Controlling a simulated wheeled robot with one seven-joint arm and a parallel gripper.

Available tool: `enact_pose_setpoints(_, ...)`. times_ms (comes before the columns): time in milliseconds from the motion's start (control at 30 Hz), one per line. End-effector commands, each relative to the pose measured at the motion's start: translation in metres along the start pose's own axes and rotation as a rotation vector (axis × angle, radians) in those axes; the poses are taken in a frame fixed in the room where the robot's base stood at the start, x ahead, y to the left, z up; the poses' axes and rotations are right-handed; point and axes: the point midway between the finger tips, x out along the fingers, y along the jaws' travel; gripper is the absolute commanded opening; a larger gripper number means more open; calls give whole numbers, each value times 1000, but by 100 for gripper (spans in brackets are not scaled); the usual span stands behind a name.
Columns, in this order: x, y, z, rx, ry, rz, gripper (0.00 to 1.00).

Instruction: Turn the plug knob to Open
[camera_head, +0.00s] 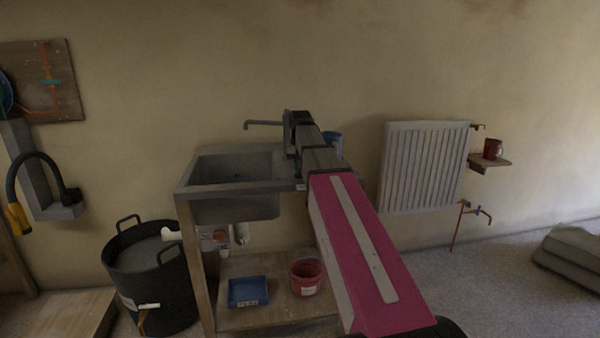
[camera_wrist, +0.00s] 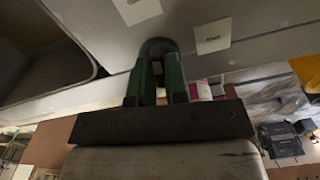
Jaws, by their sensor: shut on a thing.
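The plug knob (camera_wrist: 158,45) is a dark rounded knob on the grey sink unit's surface in the wrist view. My gripper (camera_wrist: 160,68) has its two green fingers closed on the knob from either side. One white label (camera_wrist: 137,9) lies up and left of the knob, cut by the frame edge. A second white label (camera_wrist: 212,36) with small dark lettering lies to its right; the word is too blurred to read surely. The sink (camera_head: 232,170) stands against the wall in the head view, where my arm hides the knob and fingertips.
A tap (camera_head: 265,125) rises behind the sink, and a blue cup (camera_head: 333,140) stands beside my arm. A blue tray (camera_head: 248,291) and a red bucket (camera_head: 306,277) sit on the lower shelf. A black tub (camera_head: 150,270) stands left, a radiator (camera_head: 424,165) right.

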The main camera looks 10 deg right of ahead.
Motion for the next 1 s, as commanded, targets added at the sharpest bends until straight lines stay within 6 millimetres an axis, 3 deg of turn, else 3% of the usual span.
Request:
enact_pose_setpoints(67,0,0,0,1,0,0,0)
enact_pose_setpoints(100,0,0,0,1,0,0,24)
enact_pose_setpoints(167,0,0,0,2,0,0,43)
enact_pose_setpoints(533,-6,0,1,3,-1,0,43)
enact_pose_setpoints(1000,-54,0,1,4,-1,0,43)
